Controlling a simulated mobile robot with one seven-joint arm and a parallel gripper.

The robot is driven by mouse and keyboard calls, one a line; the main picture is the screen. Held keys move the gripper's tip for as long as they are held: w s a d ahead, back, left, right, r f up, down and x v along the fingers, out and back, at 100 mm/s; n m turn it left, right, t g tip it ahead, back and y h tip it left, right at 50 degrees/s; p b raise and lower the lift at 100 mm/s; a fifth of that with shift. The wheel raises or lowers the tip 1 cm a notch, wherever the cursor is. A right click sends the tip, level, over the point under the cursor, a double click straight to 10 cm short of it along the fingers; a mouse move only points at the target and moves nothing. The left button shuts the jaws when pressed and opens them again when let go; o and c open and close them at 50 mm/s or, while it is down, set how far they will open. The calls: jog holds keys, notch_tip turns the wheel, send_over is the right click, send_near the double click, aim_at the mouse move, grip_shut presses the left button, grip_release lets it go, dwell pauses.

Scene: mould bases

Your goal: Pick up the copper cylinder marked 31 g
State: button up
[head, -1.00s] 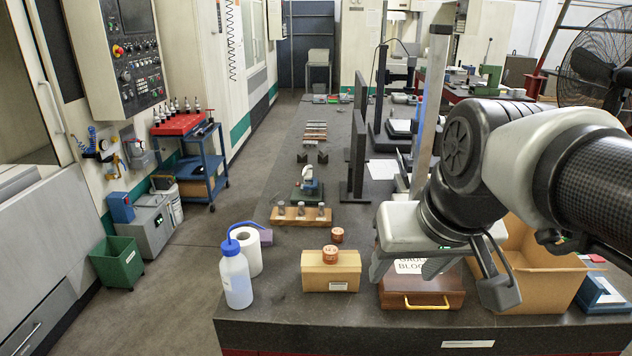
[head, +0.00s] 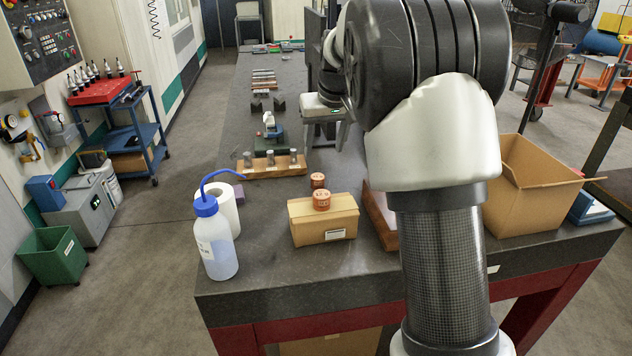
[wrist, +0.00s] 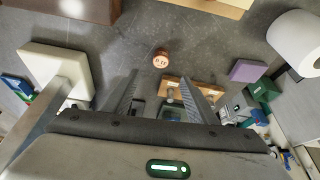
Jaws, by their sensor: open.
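Two small copper cylinders show in the head view. One copper cylinder (head: 321,200) stands on the tan box (head: 322,225) near the table's front. The other copper cylinder (head: 317,181) stands on the grey table just behind that box. In the wrist view a copper cylinder (wrist: 161,59) stands on bare table, beyond my fingertips; its marking is too small to read surely. My gripper (wrist: 158,80) is open with nothing between its fingers. In the head view my gripper (head: 327,140) hangs above the table, behind and to the right of the cylinders.
A white bottle (head: 216,245) with a blue cap and a paper roll (head: 225,210) stand left of the box. A wooden rack (head: 262,169) with metal cylinders lies behind. An open cardboard box (head: 530,195) stands right. My arm partly hides a brown case (head: 379,215).

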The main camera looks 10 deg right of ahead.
aim_at(318, 176)
jog(key=b+x, duration=0.1)
jog(key=x, duration=1.2)
jog(key=shift+s+a, duration=0.1)
jog(key=shift+a, duration=0.05)
jog(key=shift+r, duration=0.15)
grip_shut()
